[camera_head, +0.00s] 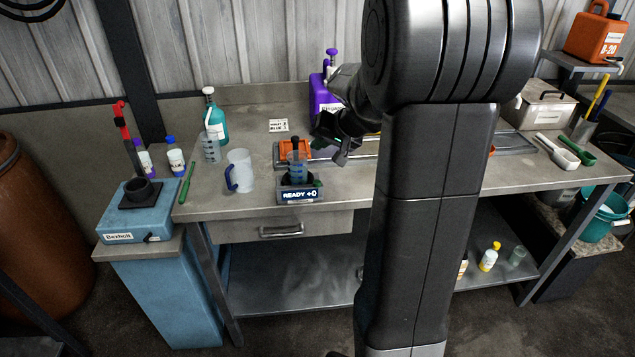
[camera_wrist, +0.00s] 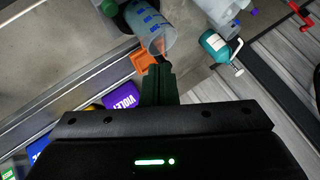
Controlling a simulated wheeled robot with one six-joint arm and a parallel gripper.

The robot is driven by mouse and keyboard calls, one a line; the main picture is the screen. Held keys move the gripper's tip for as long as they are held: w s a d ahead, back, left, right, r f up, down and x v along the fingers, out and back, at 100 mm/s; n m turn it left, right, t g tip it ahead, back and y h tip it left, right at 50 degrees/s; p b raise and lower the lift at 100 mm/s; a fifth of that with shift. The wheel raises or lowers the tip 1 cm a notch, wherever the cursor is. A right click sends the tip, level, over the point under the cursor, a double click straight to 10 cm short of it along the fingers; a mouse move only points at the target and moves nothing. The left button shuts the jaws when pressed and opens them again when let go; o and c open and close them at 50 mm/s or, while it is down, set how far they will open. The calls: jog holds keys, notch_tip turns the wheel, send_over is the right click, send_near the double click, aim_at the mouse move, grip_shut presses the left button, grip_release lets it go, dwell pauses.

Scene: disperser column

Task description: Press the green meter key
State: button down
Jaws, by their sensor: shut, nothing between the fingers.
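The meter (camera_head: 299,195) stands near the table's front edge, its display reading "READY +0". A clear beaker (camera_head: 297,170) with blue marks stands on it; this also shows tilted in the wrist view (camera_wrist: 152,28). The green key (camera_head: 318,182) is a small green spot at the meter's right side. A green round part (camera_wrist: 109,8), which looks like the key, shows beside the beaker at the top of the wrist view. My gripper (camera_head: 342,158) is above and to the right of the meter, apart from the key. Its fingers (camera_wrist: 160,67) are together and empty.
An orange block (camera_head: 290,149) and a purple jug (camera_head: 322,98) stand behind the meter. A clear pitcher (camera_head: 240,171) with a blue handle is at its left. A teal bottle (camera_head: 215,118) stands farther back. The tabletop right of the meter is fairly clear.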

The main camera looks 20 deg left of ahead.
jog(key=b, duration=0.5)
send_over(317, 183)
notch_tip(317, 183, down, 8)
jog(key=r, duration=0.1)
jog(key=shift+d+f+b, duration=0.4)
jog(key=shift+f+b, duration=0.3)
jog(key=shift+f, duration=0.1)
jog(key=shift+f, duration=0.15)
dwell(0.9)
jog(key=shift+f+b, duration=0.25)
jog(key=shift+b, duration=0.35)
jog(key=shift+f+b, duration=0.5)
jog(key=shift+b, duration=0.1)
dwell(0.4)
dwell(0.3)
jog(key=shift+r+p, duration=0.6)
jog(key=shift+r, duration=0.35)
